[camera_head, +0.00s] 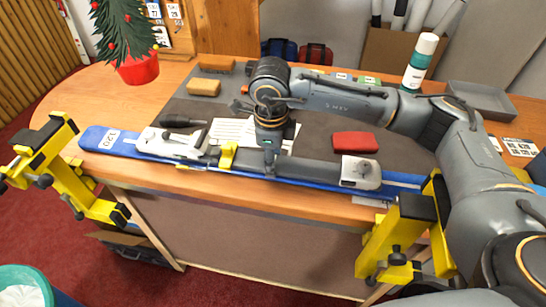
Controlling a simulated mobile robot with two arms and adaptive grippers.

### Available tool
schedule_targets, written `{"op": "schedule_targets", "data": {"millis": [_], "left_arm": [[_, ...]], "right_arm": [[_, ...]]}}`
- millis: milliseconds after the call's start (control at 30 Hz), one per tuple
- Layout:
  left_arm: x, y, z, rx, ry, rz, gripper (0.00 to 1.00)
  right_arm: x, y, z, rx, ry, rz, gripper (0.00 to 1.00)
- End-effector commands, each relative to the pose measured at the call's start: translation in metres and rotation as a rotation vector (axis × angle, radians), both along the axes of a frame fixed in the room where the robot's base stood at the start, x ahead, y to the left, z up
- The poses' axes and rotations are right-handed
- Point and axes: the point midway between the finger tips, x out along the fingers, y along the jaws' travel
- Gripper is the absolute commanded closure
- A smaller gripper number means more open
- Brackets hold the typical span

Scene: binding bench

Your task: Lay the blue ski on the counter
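The blue ski (111,142) lies lengthwise over the front edge of the wooden counter (103,104), with its numbered end at the left. It carries a white-and-grey binding piece at each side of its middle. My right gripper (270,158) points down at the ski's middle between the binding pieces. Its fingers are small and dark against the ski, so I cannot tell if they are closed on it. I also cannot tell whether the ski fully touches the counter. My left gripper is not in view.
Yellow vises stand in front at the left (50,155) and right (405,230), near the ski's ends. On the counter are a red block (355,142), a screwdriver (182,122), tan blocks (203,87), a bottle (419,62), a grey tray (482,98) and a potted tree (137,68).

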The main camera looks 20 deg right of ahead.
Motion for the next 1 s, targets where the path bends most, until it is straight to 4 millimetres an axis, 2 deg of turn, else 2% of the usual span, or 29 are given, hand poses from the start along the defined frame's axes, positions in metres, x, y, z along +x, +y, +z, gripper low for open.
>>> {"op": "schedule_targets", "data": {"millis": [567,600,700,933,967,1000], "left_arm": [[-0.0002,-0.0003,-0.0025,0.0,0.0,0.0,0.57],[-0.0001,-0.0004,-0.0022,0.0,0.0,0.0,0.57],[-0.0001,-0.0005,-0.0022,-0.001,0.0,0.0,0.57],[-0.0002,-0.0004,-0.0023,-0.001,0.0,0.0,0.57],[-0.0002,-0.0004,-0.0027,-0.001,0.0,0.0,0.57],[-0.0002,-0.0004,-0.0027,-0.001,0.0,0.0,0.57]], "right_arm": [[0.0011,0.0006,-0.0002,0.002,-0.005,0.0,1.0],[0.0011,0.0006,0.0001,0.002,-0.005,0.0,0.47],[0.0009,0.0005,-0.0004,0.002,-0.004,0.0,0.27],[0.0003,0.0003,-0.0014,0.001,-0.002,0.0,0.27],[-0.0009,0.0,-0.0041,-0.001,0.004,0.001,0.23],[-0.0009,0.0,-0.0041,-0.001,0.004,0.001,0.14]]}}
